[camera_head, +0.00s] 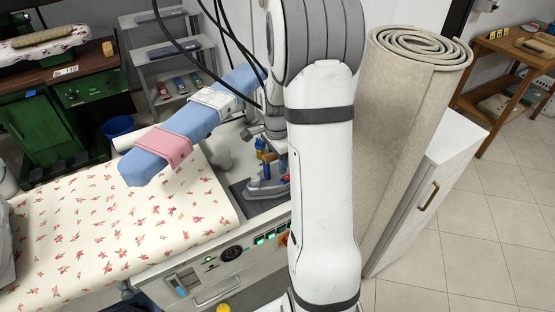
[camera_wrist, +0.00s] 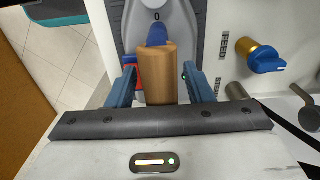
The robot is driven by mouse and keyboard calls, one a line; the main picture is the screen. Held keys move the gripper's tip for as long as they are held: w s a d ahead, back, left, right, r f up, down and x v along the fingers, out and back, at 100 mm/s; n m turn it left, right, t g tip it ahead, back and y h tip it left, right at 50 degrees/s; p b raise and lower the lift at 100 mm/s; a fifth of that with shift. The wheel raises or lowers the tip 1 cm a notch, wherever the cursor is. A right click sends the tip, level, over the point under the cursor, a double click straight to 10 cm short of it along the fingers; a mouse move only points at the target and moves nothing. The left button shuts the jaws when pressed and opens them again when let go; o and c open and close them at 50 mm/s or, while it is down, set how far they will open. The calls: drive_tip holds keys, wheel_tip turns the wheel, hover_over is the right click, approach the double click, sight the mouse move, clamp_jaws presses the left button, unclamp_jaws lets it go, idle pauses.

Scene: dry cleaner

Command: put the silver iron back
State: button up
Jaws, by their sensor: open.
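The silver iron (camera_head: 266,188) is on a dark rest plate (camera_head: 256,202) at the right end of the flowered ironing board, partly hidden by my arm in the head view. In the wrist view, the iron's grey body (camera_wrist: 160,14) shows a "0" mark, and its brown handle (camera_wrist: 156,82) with a blue end points towards me. My gripper (camera_wrist: 160,84) is open, with one blue finger on each side of the handle. A narrow gap shows on the right side of the handle. Contact on the left side is unclear. The fingertips are hard to make out in the head view.
A brass valve with a blue knob (camera_wrist: 264,60) stands right of the gripper. A blue padded sleeve arm (camera_head: 190,128) with a pink cloth overhangs the flowered board (camera_head: 100,225). A rolled carpet (camera_head: 405,120) and white cabinet (camera_head: 432,185) stand to the right.

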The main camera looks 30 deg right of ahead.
wheel_tip(320, 180, up, 12)
drive_tip(key=shift+a+f, duration=0.1)
drive_tip(key=shift+f, duration=0.05)
drive_tip(key=shift+a+r, duration=0.1)
drive_tip(key=shift+r, duration=0.2)
drive_tip(key=s+a+r+n+t, duration=0.3)
drive_tip(key=s+a+n, duration=1.2)
drive_tip(key=s+n, duration=0.2)
drive_tip(key=shift+s+n, duration=0.3)
drive_tip(key=shift+s, duration=0.9)
drive_tip(key=shift+r, duration=0.15)
